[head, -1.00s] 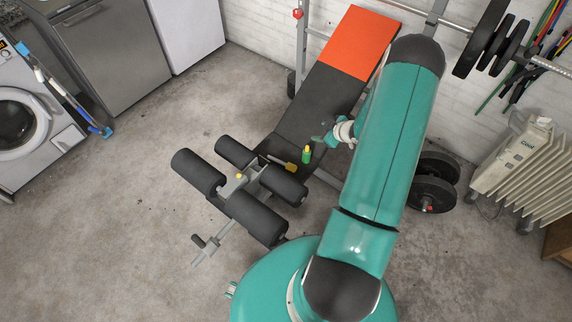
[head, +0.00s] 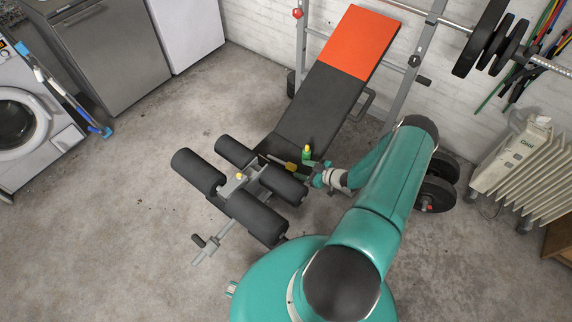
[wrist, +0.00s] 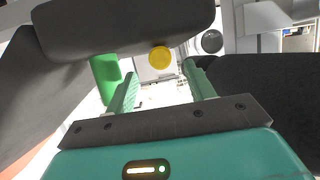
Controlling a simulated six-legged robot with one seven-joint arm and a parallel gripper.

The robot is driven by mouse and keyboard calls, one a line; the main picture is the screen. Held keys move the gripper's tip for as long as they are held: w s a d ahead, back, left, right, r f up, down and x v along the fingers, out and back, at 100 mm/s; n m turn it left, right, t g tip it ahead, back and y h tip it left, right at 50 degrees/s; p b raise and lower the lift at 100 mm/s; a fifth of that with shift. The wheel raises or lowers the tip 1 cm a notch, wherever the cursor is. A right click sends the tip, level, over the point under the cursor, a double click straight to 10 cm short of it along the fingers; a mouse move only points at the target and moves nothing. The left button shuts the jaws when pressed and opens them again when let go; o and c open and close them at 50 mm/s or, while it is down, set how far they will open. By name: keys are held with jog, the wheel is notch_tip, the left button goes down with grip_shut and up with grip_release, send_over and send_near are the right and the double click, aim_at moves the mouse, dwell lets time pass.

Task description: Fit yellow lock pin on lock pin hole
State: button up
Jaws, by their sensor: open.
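A small yellow knob (head: 240,177), which looks like the lock pin's head, shows on the metal leg frame of the weight bench between the foam rollers in the head view. The lock pin hole cannot be made out. My gripper (head: 318,178) is beside the right end of the near right roller. In the wrist view my gripper (wrist: 163,83) is open, its two teal fingers apart with nothing held between them. A round yellow end (wrist: 160,58) shows beyond the fingertips, at the edge of a dark roller; I cannot tell whether it belongs to the pin.
Dark foam rollers (head: 259,217) crowd the bench's front end. A barbell rack (head: 408,75) stands behind. The floor left of the bench is clear.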

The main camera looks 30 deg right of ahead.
aim_at(295, 167)
jog(key=x, duration=0.6)
jog(key=shift+a, duration=0.1)
grip_shut()
notch_tip(295, 167, up, 10)
jog(key=shift+r, duration=0.1)
dwell(0.7)
jog(key=shift+w, duration=0.1)
